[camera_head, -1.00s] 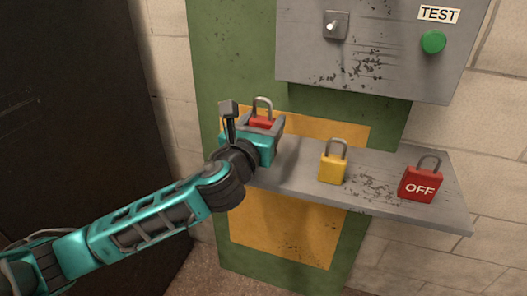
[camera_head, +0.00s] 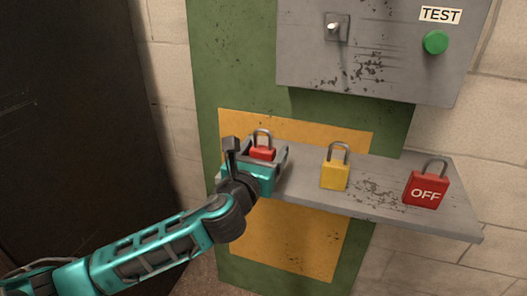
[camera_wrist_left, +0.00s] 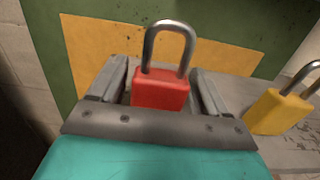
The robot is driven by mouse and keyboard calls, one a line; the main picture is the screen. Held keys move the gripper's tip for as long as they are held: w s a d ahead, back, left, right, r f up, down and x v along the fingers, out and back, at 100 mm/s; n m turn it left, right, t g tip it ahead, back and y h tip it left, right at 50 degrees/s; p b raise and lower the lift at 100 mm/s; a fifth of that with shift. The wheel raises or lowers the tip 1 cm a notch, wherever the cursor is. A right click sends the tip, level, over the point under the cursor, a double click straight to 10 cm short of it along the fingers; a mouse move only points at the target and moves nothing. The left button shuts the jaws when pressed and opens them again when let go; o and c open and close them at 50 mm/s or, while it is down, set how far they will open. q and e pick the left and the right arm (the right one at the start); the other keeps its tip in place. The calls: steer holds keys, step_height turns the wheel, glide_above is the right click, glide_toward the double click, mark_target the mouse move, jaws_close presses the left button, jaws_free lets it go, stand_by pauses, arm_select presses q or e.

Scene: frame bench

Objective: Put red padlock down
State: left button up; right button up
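The red padlock (camera_head: 262,153) is upright at the left end of the grey shelf (camera_head: 310,189), its steel shackle on top. My left gripper (camera_head: 258,160) is around its body, one finger on each side. The left wrist view shows the padlock (camera_wrist_left: 160,92) between the two grey fingers, close to both. The gripper looks shut on it. The padlock's underside is hidden by the gripper, so I cannot tell whether it touches the shelf. My right gripper is out of view.
A yellow padlock (camera_head: 335,174) stands mid-shelf, and a red padlock marked OFF (camera_head: 426,188) stands at the right end. A grey panel (camera_head: 365,60) with a switch (camera_head: 335,27) and a green button (camera_head: 436,42) hangs above. Bare shelf lies between the padlocks.

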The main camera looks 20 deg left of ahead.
arm_select(q)
steer(key=shift+o, duration=0.7)
steer(key=shift+r, duration=0.1)
